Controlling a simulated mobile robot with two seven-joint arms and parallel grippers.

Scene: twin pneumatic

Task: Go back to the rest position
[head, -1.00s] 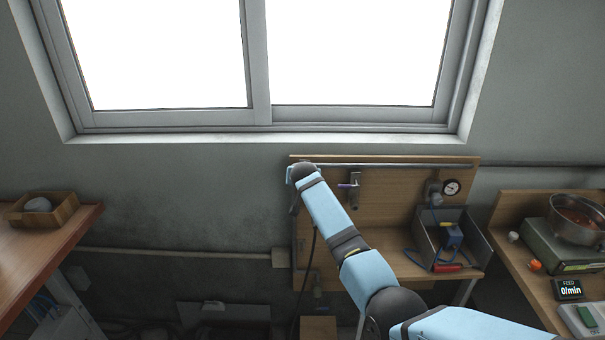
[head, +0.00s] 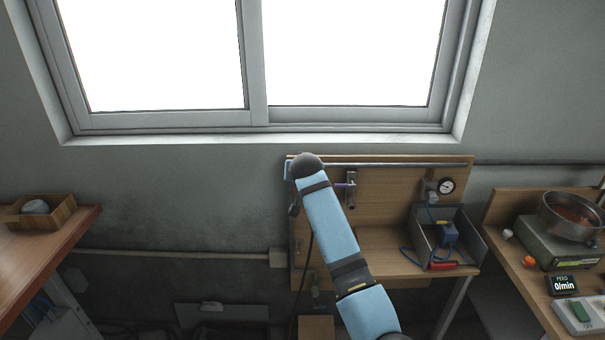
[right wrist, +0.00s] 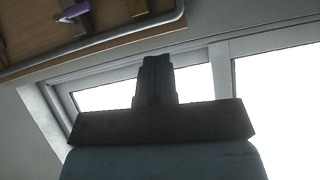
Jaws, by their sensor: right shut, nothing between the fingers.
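My right arm reaches up from the bottom of the head view in front of the wooden workstation (head: 385,205). Its gripper is hidden behind the arm there. In the right wrist view my right gripper (right wrist: 155,65) is shut and empty, seen against the window (right wrist: 120,95), with clear space around its fingers. My left gripper is in neither current view.
The workstation's backboard with a metal rail and a gauge (head: 446,186) stands close behind my arm. A grey bin (head: 464,228) with a blue device is on its shelf. A steel pot (head: 570,216) is at right, a wooden box (head: 62,212) at left.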

